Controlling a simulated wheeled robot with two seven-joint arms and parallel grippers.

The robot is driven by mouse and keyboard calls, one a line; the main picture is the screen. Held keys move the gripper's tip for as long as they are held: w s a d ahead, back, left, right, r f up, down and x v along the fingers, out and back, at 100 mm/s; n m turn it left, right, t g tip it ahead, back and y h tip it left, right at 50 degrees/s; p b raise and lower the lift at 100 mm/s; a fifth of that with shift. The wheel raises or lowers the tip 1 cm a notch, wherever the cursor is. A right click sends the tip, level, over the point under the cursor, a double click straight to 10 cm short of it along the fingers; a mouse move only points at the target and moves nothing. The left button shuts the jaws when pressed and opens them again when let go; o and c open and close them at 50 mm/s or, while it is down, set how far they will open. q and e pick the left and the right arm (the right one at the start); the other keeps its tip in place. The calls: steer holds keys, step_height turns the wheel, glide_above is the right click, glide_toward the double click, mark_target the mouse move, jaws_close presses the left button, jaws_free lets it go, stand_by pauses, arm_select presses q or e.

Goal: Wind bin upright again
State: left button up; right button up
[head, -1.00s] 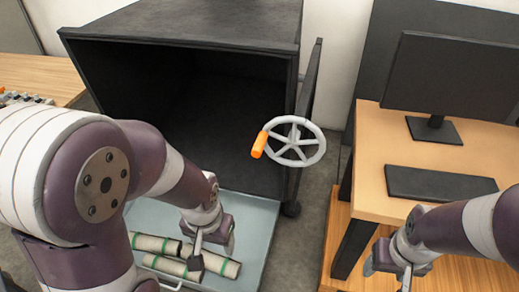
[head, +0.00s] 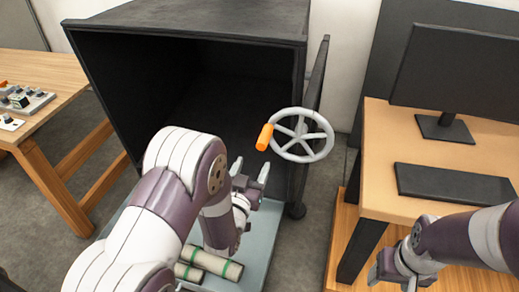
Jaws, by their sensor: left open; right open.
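The dark bin (head: 190,27) stands at the centre left, its open mouth facing me and its inside dark and empty-looking. A grey spoked handwheel (head: 304,148) with an orange handle (head: 265,137) is at the bin's right side. My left gripper (head: 251,174) is open and empty, in front of the bin mouth, just below and left of the orange handle and apart from it. My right gripper (head: 391,281) is open at the lower right, near the desk's front edge; its fingertips are partly cut off.
A pale tray (head: 262,232) below the bin holds beige rolls with green bands (head: 216,265), partly hidden by my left arm. At right a desk (head: 384,188) carries a monitor (head: 455,80) and keyboard (head: 455,184). A wooden table (head: 42,75) with a control panel stands at left.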

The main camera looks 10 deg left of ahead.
mark_target(264, 140)
arm_select(q)
steer(key=w+b, duration=0.1)
steer(key=w, duration=0.4)
steer(key=w+b, duration=0.1)
steer(key=w, duration=0.4)
steer(key=shift+w+d+f, duration=0.2)
steer(key=shift+w, duration=0.1)
steer(key=shift+w+r+b, duration=0.15)
steer(key=shift+w+b, duration=0.15)
steer(key=shift+w, duration=0.45)
steer(key=shift+c, duration=0.3)
jaws_close()
stand_by(0.4)
